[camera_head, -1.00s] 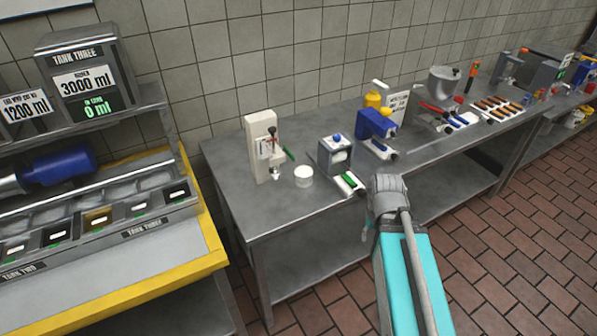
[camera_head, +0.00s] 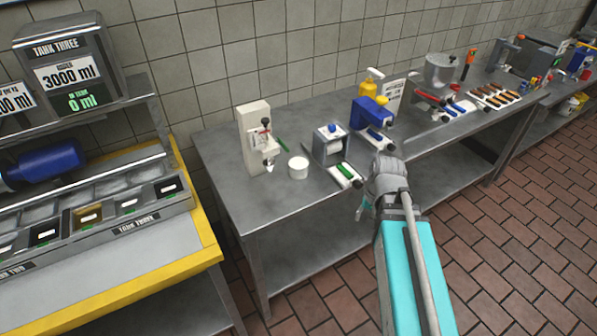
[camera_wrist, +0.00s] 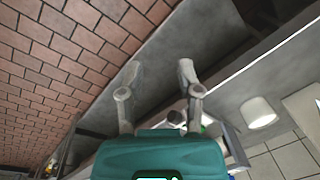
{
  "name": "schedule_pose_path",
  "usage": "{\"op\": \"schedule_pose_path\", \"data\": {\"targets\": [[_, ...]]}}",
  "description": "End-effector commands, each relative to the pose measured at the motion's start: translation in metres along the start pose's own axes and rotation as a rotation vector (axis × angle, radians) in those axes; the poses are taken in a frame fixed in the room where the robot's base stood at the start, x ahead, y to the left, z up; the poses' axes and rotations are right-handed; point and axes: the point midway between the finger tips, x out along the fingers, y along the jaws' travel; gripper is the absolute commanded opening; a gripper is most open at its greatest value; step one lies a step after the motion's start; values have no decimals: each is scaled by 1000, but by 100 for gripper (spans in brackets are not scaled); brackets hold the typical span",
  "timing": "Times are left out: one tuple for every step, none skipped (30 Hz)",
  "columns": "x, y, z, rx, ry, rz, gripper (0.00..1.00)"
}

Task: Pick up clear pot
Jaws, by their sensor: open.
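A small white cylindrical pot (camera_head: 298,167) stands upright on the steel table (camera_head: 225,163), between a cream upright device and a grey box device. It looks opaque white, so I cannot tell if it is clear. In the wrist view the pot (camera_wrist: 260,112) is at the right, well to the side of my fingers. My gripper (camera_wrist: 159,70) is open with nothing between its two grey fingers. In the head view my gripper (camera_head: 363,202) is mostly hidden behind my arm, near the table's front edge, right of the pot and apart from it.
The cream device (camera_head: 255,138) is left of the pot, and the grey box device (camera_head: 333,145) with green-handled tool (camera_head: 345,171) is right. A blue device (camera_head: 374,123) and yellow bottle (camera_head: 370,88) are farther right. A yellow-edged tank counter (camera_head: 200,205) is at left. Table front-left is clear.

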Motion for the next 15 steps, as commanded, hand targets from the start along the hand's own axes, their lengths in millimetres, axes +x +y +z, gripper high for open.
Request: {"op": "schedule_pose_path", "data": {"targets": [[7, -6, -11, 52, -3, -35, 45], [9, -10, -16, 89, -6, -59, 45], [12, -17, -23, 143, -12, -94, 45], [14, -22, -28, 187, -19, -123, 45], [16, -27, -34, 231, -27, -152, 45], [18, -34, -42, 294, -39, -192, 45], [19, -39, -48, 342, -50, -223, 45], [21, -44, -54, 392, -63, -255, 45], [22, -51, -62, 459, -83, -297, 45], [22, -56, -69, 508, -99, -328, 45], [23, -61, -75, 558, -117, -358, 45], [23, -67, -83, 623, -144, -396, 45], [24, -72, -89, 672, -165, -425, 45], [23, -77, -96, 720, -189, -454, 45], [23, -83, -104, 784, -222, -491, 45]]}}
